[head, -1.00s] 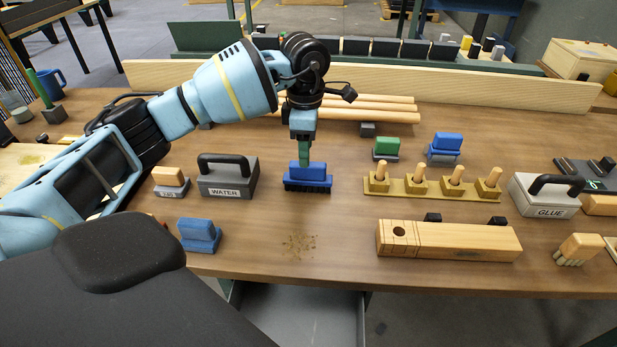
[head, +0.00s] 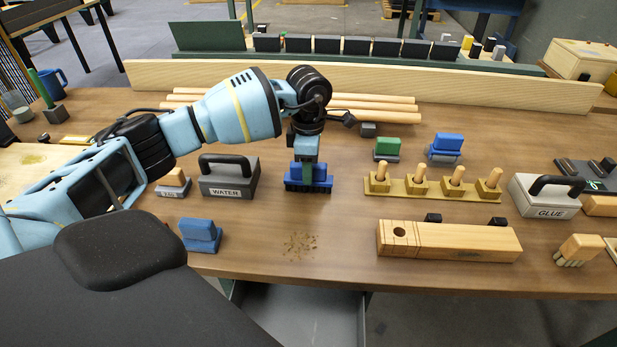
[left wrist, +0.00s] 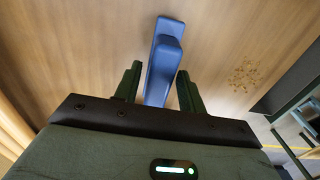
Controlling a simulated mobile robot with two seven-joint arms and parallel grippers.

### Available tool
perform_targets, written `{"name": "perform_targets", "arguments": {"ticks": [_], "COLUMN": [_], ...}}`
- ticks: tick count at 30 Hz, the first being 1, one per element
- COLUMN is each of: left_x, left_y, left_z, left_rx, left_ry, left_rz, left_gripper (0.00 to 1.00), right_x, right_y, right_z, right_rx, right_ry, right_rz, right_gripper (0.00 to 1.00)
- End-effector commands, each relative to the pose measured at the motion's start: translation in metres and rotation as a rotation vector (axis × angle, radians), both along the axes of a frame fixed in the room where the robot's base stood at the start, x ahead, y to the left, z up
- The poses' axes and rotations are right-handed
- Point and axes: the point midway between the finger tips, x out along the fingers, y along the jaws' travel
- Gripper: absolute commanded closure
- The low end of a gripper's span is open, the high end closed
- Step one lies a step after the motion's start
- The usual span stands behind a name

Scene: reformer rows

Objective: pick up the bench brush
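The bench brush (head: 320,184) is a blue block with dark bristles, resting on the workbench left of the middle in the head view. My left gripper (head: 307,178) points down at it from above, its fingers at the height of the brush's raised blue grip and partly hiding it. In the left wrist view the blue brush (left wrist: 166,48) runs up between the two spread green fingers of the left gripper (left wrist: 158,80). A gap shows on the left finger's side; the right finger is very close to the brush, contact unclear. My right gripper is not in view.
A WATER box (head: 228,178) stands left of the brush, a peg rack (head: 432,188) right of it. Crumbs (head: 299,245) lie in front. Another blue block (head: 200,234) is near the front edge. Dowels (head: 372,108) lie behind. A wooden block (head: 448,241) is at front right.

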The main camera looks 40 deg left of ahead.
Motion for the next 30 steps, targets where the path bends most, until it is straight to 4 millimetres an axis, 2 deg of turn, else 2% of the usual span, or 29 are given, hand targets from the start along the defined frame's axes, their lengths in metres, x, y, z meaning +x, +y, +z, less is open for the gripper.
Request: {"name": "perform_targets", "arguments": {"ticks": [1,9,22,26,30], "left_x": [0.000,0.000,0.001,0.001,0.001], "left_y": [0.000,0.000,0.000,0.000,0.000], "left_z": [0.000,0.001,0.006,0.017,0.038], "left_rx": [0.000,0.000,-0.001,0.001,-0.001], "left_ry": [0.000,0.000,-0.003,-0.003,-0.004], "left_rz": [0.000,0.000,0.001,0.001,0.001], "left_gripper": [0.67,1.00,1.00,1.00,1.00], "right_x": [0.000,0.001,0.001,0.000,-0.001], "right_y": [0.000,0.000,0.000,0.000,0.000], "right_z": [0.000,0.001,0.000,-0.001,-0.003], "right_rx": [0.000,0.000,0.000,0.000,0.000], "right_ry": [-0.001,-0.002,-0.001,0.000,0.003], "right_rz": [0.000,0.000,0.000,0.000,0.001], "right_gripper": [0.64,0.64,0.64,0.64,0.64]}}
